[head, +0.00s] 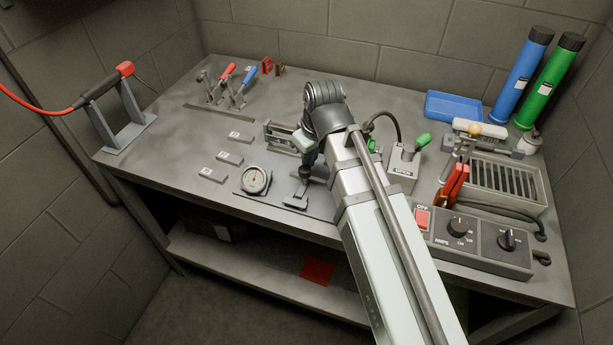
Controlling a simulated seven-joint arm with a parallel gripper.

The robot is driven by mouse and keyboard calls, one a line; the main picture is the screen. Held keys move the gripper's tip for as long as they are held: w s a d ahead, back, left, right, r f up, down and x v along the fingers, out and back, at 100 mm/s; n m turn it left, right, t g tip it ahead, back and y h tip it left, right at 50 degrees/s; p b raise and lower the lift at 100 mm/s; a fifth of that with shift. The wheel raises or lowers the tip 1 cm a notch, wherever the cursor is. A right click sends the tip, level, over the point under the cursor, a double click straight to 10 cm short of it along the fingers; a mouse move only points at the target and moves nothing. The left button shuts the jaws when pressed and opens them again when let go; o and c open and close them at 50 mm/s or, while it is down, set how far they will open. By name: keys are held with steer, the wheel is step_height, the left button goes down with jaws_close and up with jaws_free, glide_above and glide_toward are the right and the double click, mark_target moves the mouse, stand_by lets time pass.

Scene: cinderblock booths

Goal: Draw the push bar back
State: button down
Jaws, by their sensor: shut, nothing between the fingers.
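My arm reaches in from the lower right and bends down over the middle of the bench. My gripper (305,171) points down at its end, dark and small in the head view. It looks shut, and I see nothing held in it. Below it, a small grey metal fitting (296,199) sits on a flat plate. A grey metal bracket with a slot (280,138) stands just behind and left of the gripper. The push bar is not clearly told apart here; my wrist and arm hide part of this mechanism. I cannot tell whether the gripper touches it.
A round gauge (254,179) stands left of the gripper. A box with a green-tipped lever (404,164) is to the right. A control box with knobs (478,240) lies at front right. Red and blue levers (229,85) stand at back left.

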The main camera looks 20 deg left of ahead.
mark_target(304, 170)
steer(key=shift+s, duration=1.95)
steer(key=shift+w, duration=0.75)
steer(key=shift+r, duration=0.1)
steer(key=shift+w+a+v, duration=0.15)
steer(key=shift+a+v, duration=0.05)
steer(key=shift+v, duration=1.05)
steer(key=shift+w+a+v, duration=0.1)
steer(key=shift+a+v, duration=0.15)
steer(key=shift+v, duration=1.05)
steer(key=shift+w+a+v, duration=0.15)
steer(key=shift+a+v, duration=0.05)
steer(key=shift+v, duration=1.05)
steer(key=shift+r, duration=0.2)
